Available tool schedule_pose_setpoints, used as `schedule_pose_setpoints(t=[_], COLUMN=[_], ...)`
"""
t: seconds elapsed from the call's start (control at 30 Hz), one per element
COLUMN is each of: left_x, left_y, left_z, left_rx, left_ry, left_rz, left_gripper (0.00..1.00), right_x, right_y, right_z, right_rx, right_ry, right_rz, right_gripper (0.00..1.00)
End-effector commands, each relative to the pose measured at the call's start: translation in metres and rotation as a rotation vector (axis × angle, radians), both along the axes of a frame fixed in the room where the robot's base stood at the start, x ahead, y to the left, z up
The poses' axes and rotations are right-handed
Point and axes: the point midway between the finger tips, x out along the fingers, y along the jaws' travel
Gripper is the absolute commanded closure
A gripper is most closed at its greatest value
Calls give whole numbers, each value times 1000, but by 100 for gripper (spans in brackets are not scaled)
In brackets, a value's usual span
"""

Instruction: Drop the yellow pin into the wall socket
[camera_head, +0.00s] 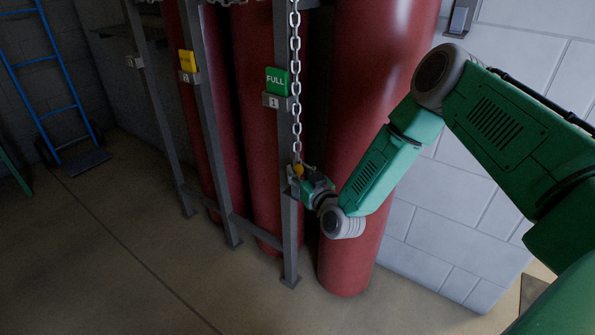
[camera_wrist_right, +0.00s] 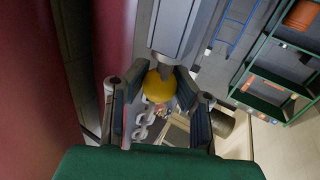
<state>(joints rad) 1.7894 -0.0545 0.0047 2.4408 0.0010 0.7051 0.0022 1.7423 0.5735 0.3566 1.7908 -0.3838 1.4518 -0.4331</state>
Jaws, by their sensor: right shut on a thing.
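The yellow pin (camera_head: 298,169) shows as a small yellow knob beside the grey post (camera_head: 289,222) in the head view. It also shows as a round yellow end between the fingers in the right wrist view (camera_wrist_right: 160,86). My right gripper (camera_head: 303,178) is shut on it, close against the post. In the right wrist view the fingers (camera_wrist_right: 160,98) stand on both sides of the yellow end, and a grey metal piece is directly beyond it. The rest of the pin is hidden. I cannot clearly make out the socket. My left gripper is not in view.
A chain (camera_head: 296,85) hangs down the post to my right gripper. Red cylinders (camera_head: 350,200) stand behind the posts. A green FULL tag (camera_head: 277,81) and a yellow tag (camera_head: 187,61) are on the posts. A blue hand truck (camera_head: 50,90) stands far left; the floor in front is clear.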

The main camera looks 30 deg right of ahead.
Motion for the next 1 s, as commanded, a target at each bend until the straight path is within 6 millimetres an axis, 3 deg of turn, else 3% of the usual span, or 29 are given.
schedule_pose_setpoints(t=[1.0], left_x=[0], left_y=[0], left_z=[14], left_rx=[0], left_ry=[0], left_rz=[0], left_gripper=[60], right_x=[0], right_y=[0], right_z=[16], right_rx=[0], right_ry=[0], right_rz=[0], right_gripper=[100])
